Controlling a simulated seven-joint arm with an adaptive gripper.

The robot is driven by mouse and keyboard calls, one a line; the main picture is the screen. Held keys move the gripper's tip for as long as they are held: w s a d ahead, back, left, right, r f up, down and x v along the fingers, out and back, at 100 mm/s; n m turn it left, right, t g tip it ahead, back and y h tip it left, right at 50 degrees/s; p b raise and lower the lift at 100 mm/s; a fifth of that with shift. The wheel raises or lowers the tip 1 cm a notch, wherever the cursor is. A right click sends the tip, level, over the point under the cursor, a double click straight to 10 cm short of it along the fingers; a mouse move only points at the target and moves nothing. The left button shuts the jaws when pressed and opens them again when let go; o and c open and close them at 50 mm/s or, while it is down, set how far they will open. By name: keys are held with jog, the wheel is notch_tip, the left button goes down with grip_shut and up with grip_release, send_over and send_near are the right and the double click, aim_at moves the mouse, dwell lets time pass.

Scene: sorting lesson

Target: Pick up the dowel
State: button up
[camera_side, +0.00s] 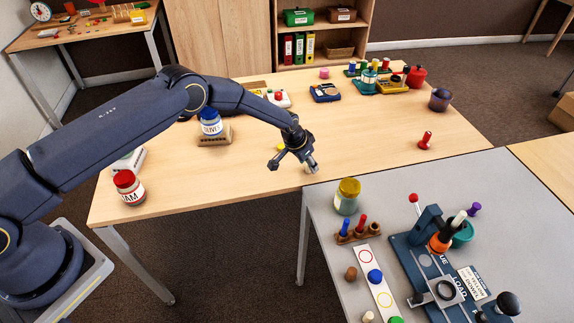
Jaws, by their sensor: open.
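My gripper (293,165) is open above the wooden table near its front right edge, with its fingers spread and pointing down. A small pale piece (308,170) shows right beside the right finger; it may be the dowel, but it is mostly hidden and too small to be sure. I cannot tell whether the finger touches it. No other thing in view is clearly a plain dowel.
A yellow-lidded jar (347,197), a wooden peg rack (358,237) and a blue press (432,262) stand on the grey table. A red peg (425,141) stands to the right. A blue-lidded jar (210,124) and red-lidded jar (129,189) are left. The wooden table's front middle is clear.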

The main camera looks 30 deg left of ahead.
jog(key=shift+w+f, duration=0.25)
jog(key=shift+f, duration=0.35)
jog(key=shift+c, duration=0.4)
jog(key=c, duration=0.7)
jog(key=shift+r, duration=0.1)
